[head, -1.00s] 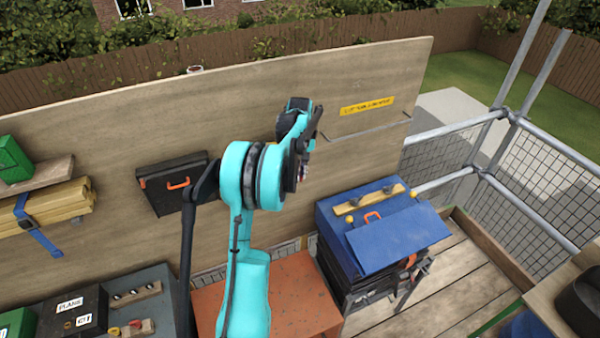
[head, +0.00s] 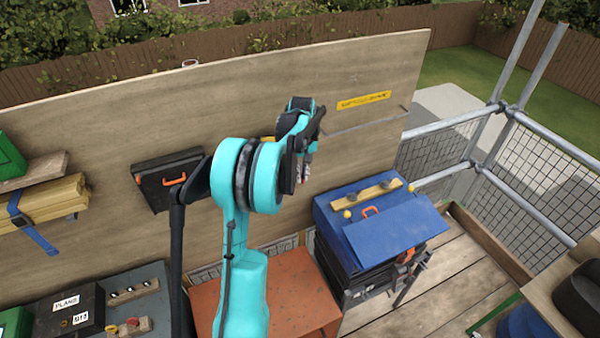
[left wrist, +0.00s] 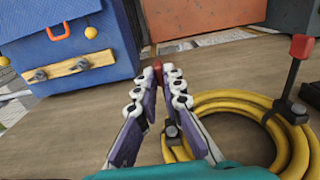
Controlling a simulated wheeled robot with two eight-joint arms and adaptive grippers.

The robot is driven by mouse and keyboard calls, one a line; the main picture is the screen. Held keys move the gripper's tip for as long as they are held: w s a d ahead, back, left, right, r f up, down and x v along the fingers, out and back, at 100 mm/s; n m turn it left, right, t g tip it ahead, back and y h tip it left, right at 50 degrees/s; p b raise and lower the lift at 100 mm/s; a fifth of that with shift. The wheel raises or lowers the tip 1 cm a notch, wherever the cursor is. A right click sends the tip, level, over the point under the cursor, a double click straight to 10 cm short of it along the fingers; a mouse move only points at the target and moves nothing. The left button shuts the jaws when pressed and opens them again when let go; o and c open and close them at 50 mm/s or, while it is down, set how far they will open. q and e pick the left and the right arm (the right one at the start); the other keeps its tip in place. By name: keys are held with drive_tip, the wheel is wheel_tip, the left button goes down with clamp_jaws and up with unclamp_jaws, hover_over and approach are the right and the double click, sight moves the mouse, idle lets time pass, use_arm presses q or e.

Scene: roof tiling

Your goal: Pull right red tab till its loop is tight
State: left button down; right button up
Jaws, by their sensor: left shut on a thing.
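My left gripper (head: 305,174) is in front of the upright wooden board in the head view, seen mostly from behind. In the left wrist view my left gripper (left wrist: 159,76) has its purple-sided fingers closed on a red tab (left wrist: 158,68); only its tip shows between them. A yellow coil (left wrist: 236,101) lies against the board beside the fingers. A black clip (left wrist: 172,131) sits on the coil near the held tab. A second red tab (left wrist: 301,47) stands free on a black strap at the coil's other side. The held tab's loop is mostly hidden by the fingers. My right gripper is not seen.
The wooden board (head: 100,120) stands behind my arm. A blue sloped box (head: 394,240) stands at its right end, also seen in the left wrist view (left wrist: 68,62). A black case (head: 155,188) is to the left, and a rust-red table (head: 290,290) is below.

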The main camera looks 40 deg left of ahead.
use_arm(q)
drive_tip(key=shift+d, duration=0.1)
drive_tip(key=c, duration=1.6)
unclamp_jaws()
drive_tip(key=shift+o, duration=0.5)
drive_tip(key=o, duration=0.4)
drive_tip(key=shift+s+d, duration=0.1)
drive_tip(key=shift+s+d+b, duration=0.15)
drive_tip(key=shift+s+d, duration=0.3)
drive_tip(key=shift+d, duration=0.4)
drive_tip(key=shift+s+d+b, duration=0.15)
drive_tip(key=shift+s+d, duration=0.3)
drive_tip(key=shift+d, duration=0.45)
drive_tip(key=shift+s+d+b, duration=0.15)
drive_tip(key=shift+s+d, duration=0.3)
drive_tip(key=shift+d, duration=0.4)
